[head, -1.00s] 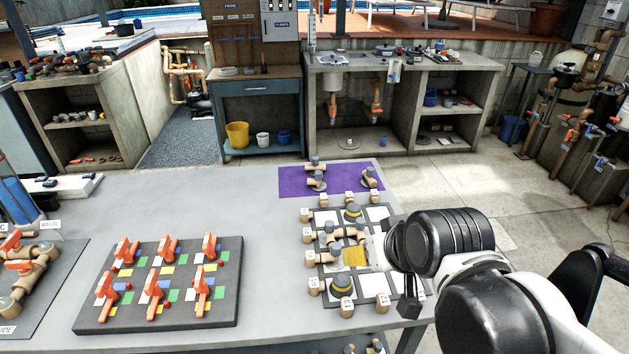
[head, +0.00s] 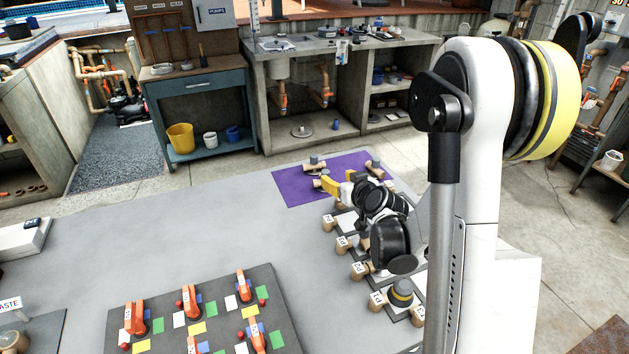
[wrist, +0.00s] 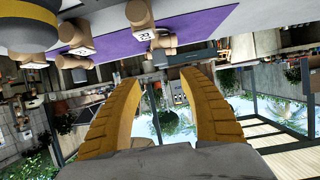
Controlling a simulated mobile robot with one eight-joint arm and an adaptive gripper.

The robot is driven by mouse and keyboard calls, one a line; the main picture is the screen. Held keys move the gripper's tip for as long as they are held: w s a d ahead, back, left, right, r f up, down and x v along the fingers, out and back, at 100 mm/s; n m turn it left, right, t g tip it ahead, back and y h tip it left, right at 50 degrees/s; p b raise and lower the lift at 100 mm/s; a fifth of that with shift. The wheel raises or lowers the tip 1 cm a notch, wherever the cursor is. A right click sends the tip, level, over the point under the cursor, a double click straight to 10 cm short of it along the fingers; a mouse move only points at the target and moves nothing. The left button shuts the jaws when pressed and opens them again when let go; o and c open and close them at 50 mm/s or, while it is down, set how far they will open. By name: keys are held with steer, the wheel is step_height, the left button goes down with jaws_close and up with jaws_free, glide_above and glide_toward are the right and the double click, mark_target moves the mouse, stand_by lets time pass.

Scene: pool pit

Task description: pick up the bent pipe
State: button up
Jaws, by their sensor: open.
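Several tan pipe fittings with grey ends lie on the purple mat (head: 290,190). One fitting (head: 314,163) is toward the back, another (head: 374,167) is at the right edge, and a third (head: 319,184) is partly behind my fingers. I cannot tell which is the bent pipe. My gripper (head: 329,182) is low over the mat's front part, beside the third fitting. In the wrist view, my yellow fingers (wrist: 162,82) are spread with nothing between them. A tan fitting with a grey end (wrist: 162,45) shows beyond the tips, apart from them.
A dark board with orange valves (head: 272,330) lies at the front. The grey tabletop (head: 180,240) left of the mat is clear.

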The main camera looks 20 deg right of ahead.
mark_target(327, 173)
steer(key=b+x, duration=0.1)
steer(key=x, duration=0.2)
steer(key=b+x, duration=0.1)
steer(key=x, duration=0.2)
steer(key=b+x, duration=0.2)
steer(key=x, duration=0.2)
steer(key=shift+f, duration=0.3)
steer(key=shift+s, duration=0.1)
jaws_close()
